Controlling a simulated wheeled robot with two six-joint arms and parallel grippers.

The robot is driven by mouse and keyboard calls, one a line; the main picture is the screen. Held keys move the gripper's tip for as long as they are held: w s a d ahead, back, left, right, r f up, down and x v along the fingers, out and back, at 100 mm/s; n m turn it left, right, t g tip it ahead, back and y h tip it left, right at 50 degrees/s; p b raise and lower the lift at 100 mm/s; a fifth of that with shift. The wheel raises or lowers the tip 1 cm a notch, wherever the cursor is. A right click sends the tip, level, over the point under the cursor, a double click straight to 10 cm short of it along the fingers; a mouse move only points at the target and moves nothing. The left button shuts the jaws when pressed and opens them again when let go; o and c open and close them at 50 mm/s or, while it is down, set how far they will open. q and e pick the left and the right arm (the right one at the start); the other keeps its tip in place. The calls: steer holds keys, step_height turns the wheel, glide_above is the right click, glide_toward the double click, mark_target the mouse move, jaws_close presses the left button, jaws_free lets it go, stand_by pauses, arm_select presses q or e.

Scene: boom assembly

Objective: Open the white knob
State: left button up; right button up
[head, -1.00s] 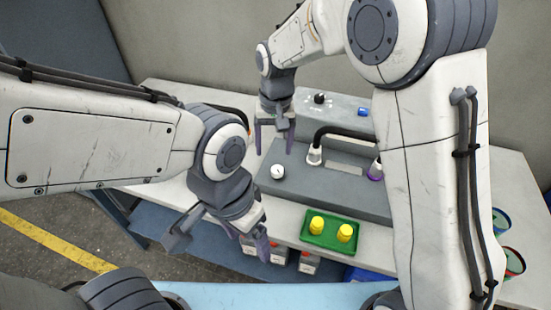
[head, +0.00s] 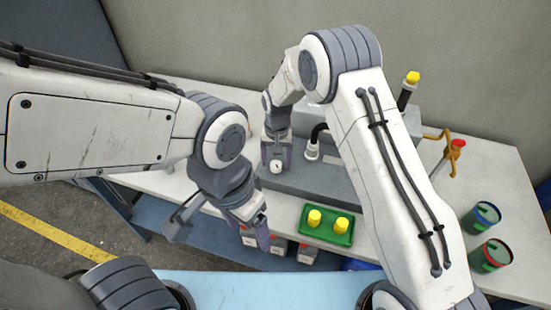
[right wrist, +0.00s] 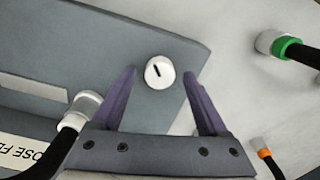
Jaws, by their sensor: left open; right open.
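The white knob (right wrist: 160,72) has a dark slot mark and sits near the corner of a grey panel (right wrist: 110,40). In the head view the knob (head: 276,167) shows just below my right gripper (head: 276,160). In the right wrist view my right gripper (right wrist: 162,85) is open, with one purple finger on each side of the knob and gaps on both sides. I cannot tell how far the fingertips are above the panel. My left gripper (head: 235,228) is open and empty over the front edge of the table, to the left of the green tray.
A green tray (head: 308,234) with yellow pieces lies in front of the panel. A black hose with a white fitting (right wrist: 84,107) is beside the knob.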

steer(key=shift+f, duration=0.25)
jaws_close()
steer(key=shift+n, duration=0.3)
steer(key=n+b, duration=0.1)
steer(key=n, duration=0.1)
steer(key=shift+n, duration=0.4)
steer(key=shift+n+b, duration=0.7)
steer(key=shift+n, duration=1.5)
